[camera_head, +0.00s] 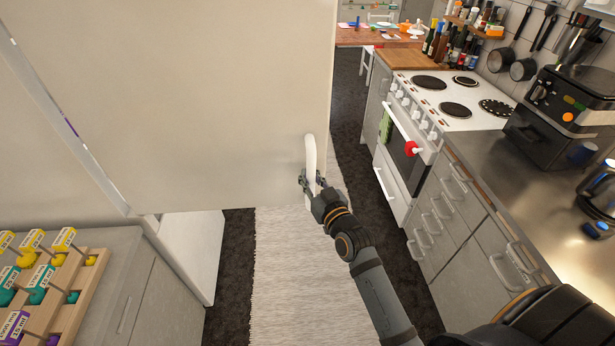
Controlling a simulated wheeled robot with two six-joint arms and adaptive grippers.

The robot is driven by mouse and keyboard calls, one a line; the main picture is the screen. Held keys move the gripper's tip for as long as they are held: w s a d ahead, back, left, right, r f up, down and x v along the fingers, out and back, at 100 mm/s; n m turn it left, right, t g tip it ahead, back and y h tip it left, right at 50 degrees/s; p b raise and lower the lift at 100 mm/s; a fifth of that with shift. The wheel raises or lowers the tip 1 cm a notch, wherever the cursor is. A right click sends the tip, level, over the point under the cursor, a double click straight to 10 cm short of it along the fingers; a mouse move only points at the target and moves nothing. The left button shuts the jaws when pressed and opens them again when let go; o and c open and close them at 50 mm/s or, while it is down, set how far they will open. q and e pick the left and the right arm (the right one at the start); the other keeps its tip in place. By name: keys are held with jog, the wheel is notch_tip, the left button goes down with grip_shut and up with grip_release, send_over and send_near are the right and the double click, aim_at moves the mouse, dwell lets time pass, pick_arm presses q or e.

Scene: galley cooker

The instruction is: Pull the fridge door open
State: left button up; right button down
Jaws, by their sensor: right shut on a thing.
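The fridge door (200,100) is a large cream panel filling the upper left of the head view. Its lower edge juts out over the floor, beyond the white lower fridge part (190,255), so it stands swung out. Its pale upright handle (310,155) is near the door's right edge. My right gripper (311,182) is shut on the lower part of this handle, and its fingers hide some of it. The fridge's inside is mostly hidden behind the door. My left gripper is not in view.
A wooden rack with coloured labelled pieces (55,285) stands on the left counter. A white cooker (410,130) and a worktop with a black coffee machine (565,115) line the right side. A pale rug (290,280) covers the clear aisle between.

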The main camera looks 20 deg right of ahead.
jog(key=c, duration=1.7)
grip_release()
jog(key=shift+c, duration=0.2)
jog(key=o, duration=0.6)
jog(key=shift+s+d, duration=0.2)
jog(key=shift+d, duration=0.25)
jog(key=shift+a, duration=0.25)
jog(key=shift+s+f, duration=0.1)
jog(key=shift+s, duration=0.15)
jog(key=s, duration=0.7)
jog(key=s+d, duration=0.1)
jog(key=s, duration=0.3)
jog(key=shift+s, duration=0.15)
